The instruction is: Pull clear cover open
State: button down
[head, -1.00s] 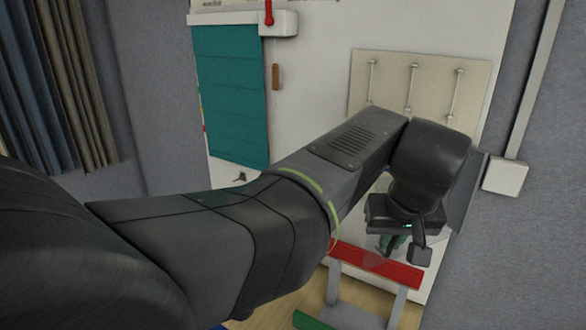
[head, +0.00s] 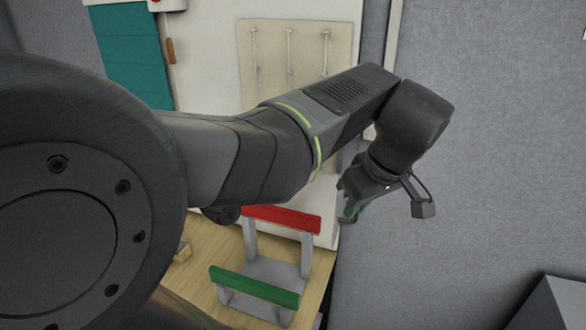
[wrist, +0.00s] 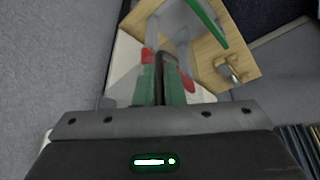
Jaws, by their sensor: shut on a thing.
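My gripper (head: 347,213) is at the right end of my arm in the head view, pointing down beside the right edge of the white board (head: 331,228). In the wrist view my gripper (wrist: 160,72) has its green fingers close together, shut on a thin dark strip (wrist: 158,92) that looks like part of the clear cover. The cover is see-through, and its outline is hard to make out now. My arm and fingers hide part of it.
A grey stand with a red bar (head: 282,219) and a green bar (head: 255,287) is left of my gripper on a wooden surface (head: 210,243). A pegged panel (head: 290,60) and teal cloth (head: 135,55) hang behind. Grey wall (head: 490,150) fills the right, with a dark box (head: 560,312) below.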

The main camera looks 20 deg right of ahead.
jog(key=shift+d, duration=0.2)
jog(key=c, duration=1.5)
grip_release()
jog(key=shift+w, duration=0.1)
jog(key=shift+r, duration=0.1)
jog(key=v, duration=1.3)
jog(key=shift+s+r+b, duration=0.2)
jog(key=shift+r+b, duration=0.1)
